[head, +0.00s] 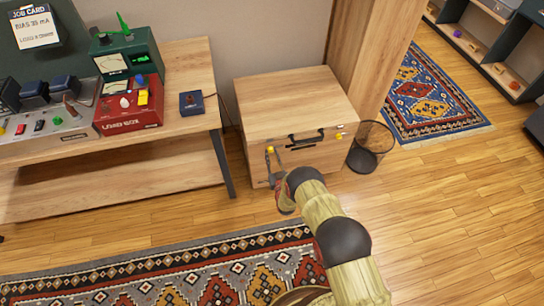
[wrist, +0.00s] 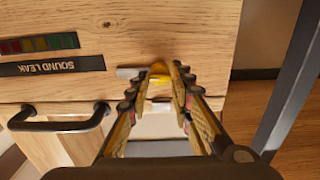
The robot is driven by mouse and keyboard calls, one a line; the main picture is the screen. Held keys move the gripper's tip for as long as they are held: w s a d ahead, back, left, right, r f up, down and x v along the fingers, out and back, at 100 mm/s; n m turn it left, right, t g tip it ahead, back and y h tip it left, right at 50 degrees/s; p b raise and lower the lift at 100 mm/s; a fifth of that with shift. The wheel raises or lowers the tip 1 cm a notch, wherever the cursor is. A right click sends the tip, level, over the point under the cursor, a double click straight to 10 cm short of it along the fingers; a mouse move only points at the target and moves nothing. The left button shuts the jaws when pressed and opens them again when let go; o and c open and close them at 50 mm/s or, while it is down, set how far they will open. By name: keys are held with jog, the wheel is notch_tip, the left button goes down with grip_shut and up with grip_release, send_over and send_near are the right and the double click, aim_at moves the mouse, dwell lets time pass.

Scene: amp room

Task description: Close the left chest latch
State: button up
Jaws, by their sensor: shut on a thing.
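The wooden chest (head: 297,105) stands against the wall with its lid down. Its left latch (head: 270,149) has a yellow tab on the chest's front, near the left corner. The tab also shows in the wrist view (wrist: 158,80), between my fingertips. My gripper (wrist: 166,72) is shut on this tab, with metal latch parts visible beside it. My fingers hide part of the latch, so its exact position is unclear. In the head view my gripper (head: 275,165) is at the chest's front left, partly hidden by my arm.
The right latch (head: 339,136) and black handle (head: 305,137) are on the chest's front. A wire bin (head: 369,150) stands to the right. A workbench (head: 185,95) with electronic gear is to the left. A patterned rug (head: 200,270) covers the front floor.

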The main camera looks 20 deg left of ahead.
grip_shut()
jog(key=shift+n, duration=8.8)
jog(key=shift+f, duration=0.1)
jog(key=o, duration=0.9)
grip_release()
